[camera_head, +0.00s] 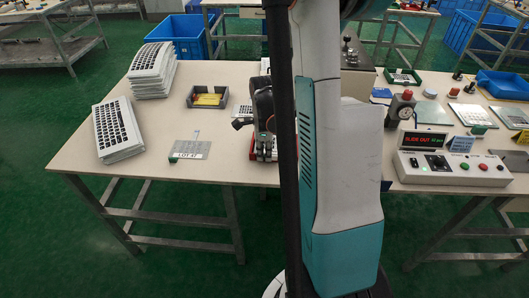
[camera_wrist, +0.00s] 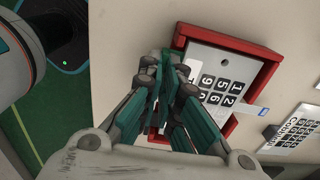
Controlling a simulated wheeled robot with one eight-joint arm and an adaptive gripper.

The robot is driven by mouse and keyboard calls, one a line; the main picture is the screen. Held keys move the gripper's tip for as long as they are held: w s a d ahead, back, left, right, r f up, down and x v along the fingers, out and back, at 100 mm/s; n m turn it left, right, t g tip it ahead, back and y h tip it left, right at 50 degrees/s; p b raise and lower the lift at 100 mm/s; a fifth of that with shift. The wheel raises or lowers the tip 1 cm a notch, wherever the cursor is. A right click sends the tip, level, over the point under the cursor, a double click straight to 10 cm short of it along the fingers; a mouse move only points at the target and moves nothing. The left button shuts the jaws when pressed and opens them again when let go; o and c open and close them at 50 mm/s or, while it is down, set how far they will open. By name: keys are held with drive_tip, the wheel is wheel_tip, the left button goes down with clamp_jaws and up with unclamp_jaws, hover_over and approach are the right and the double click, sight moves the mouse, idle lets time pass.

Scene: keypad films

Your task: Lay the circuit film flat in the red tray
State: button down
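A grey film sheet (camera_wrist: 222,67) with black number keys lies in or just over the red tray (camera_wrist: 236,46) in the wrist view. A pale tab with a blue end (camera_wrist: 254,108) sticks out across the tray's right rim. My gripper (camera_wrist: 160,62) points at the sheet's left part and hides much of it and the tray's near-left side. Its fingers look close together, but whether they pinch the sheet is unclear. In the head view my gripper (camera_head: 265,157) hangs low over the table, hiding most of the red tray (camera_head: 252,148).
Stacks of keypad sheets (camera_head: 117,128) stand at the table's left. A dark tray with yellow contents (camera_head: 208,98) sits behind, and a clear plate labelled LOT 47 (camera_head: 190,150) lies near the front edge. A control box with a red display (camera_head: 450,168) stands right.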

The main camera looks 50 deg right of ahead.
drive_tip(key=shift+f+b, duration=0.4)
drive_tip(key=shift+f, duration=0.15)
idle(0.5)
drive_tip(key=c, duration=1.7)
unclamp_jaws()
drive_tip(key=shift+r, duration=0.1)
wheel_tip(320, 180, up, 12)
drive_tip(key=shift+f, duration=0.1)
drive_tip(key=shift+a, duration=0.1)
